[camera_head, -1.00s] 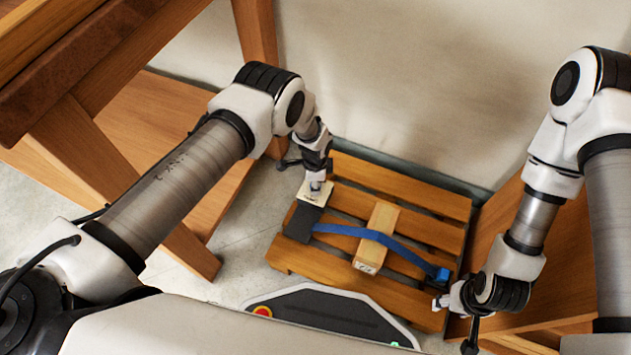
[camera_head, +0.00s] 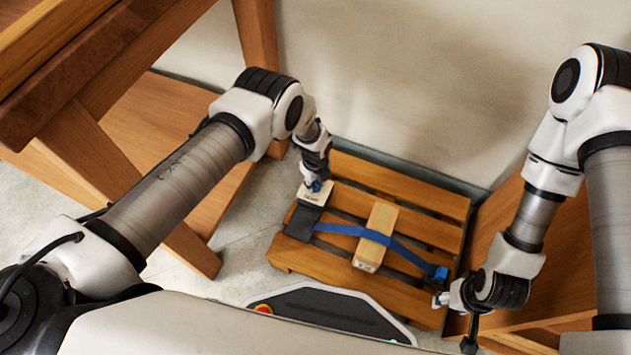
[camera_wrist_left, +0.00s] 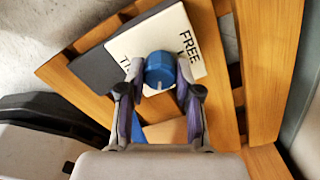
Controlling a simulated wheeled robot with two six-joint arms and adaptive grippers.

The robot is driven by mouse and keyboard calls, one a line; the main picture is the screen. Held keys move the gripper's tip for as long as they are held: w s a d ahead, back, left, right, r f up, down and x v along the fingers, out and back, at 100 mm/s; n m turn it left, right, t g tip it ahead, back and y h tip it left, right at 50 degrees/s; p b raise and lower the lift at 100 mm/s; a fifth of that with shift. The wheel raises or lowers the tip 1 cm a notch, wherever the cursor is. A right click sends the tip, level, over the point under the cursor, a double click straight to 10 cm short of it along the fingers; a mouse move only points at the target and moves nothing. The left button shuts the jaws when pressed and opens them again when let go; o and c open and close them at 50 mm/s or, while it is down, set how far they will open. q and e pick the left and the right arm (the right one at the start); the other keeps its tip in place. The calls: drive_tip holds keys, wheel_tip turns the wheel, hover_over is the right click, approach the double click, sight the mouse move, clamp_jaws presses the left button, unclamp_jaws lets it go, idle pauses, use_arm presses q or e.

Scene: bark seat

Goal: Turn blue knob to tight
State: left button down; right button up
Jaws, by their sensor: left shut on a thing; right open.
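The blue knob (camera_wrist_left: 160,72) sits on a white plate (camera_wrist_left: 186,22) with black lettering. "FREE" reads clearly on the plate, and another word beginning with T is partly hidden. A white line on the knob points down towards my wrist in the left wrist view. My left gripper (camera_wrist_left: 160,90) has its two fingers on either side of the knob and is shut on it. In the head view the knob (camera_head: 315,186) shows below my left gripper. My right gripper (camera_head: 440,299) is open and empty by the pallet's right front corner, near the blue strap's end.
The plate joins a dark block (camera_head: 301,223) on a slatted wooden pallet (camera_head: 300,262). A blue strap (camera_head: 345,229) crosses a pale wood block (camera_head: 380,218) to a blue end piece (camera_head: 438,272). Wooden furniture stands left and right, with a wall behind.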

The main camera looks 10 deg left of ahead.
use_arm(q)
drive_tip(key=m, duration=0.6)
drive_tip(key=shift+m, duration=0.3)
drive_tip(key=m, duration=0.5)
drive_tip(key=shift+p, duration=0.4)
drive_tip(key=shift+m, duration=0.3)
drive_tip(key=c, duration=0.8)
unclamp_jaws()
